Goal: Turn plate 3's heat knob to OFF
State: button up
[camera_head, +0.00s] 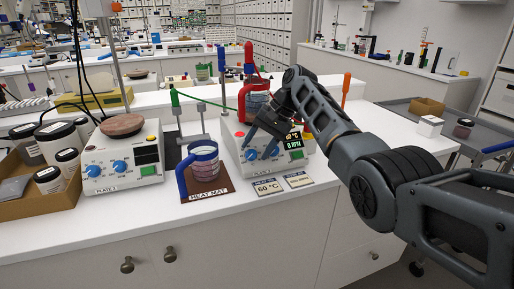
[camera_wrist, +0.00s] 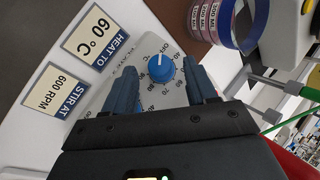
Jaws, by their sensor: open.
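The hot plate (camera_head: 240,133) at the centre of the bench is white, with blue knobs, a green switch and a dark display whose lower line reads 0 RPM. A blue knob (camera_wrist: 160,68) with a white pointer line shows in the wrist view, ringed by printed numbers. The plate's number is not readable.
Cards reading 60 °C (camera_head: 267,187) and a stir setting (camera_head: 298,180) lie in front. A blue-handled jug (camera_head: 203,164) stands on the brown heat mat (camera_head: 219,193) to the left. A red-handled jug (camera_head: 256,97) sits atop the central plate.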

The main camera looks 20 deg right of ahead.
jog(key=v, duration=0.7)
jog(key=shift+b, duration=0.35)
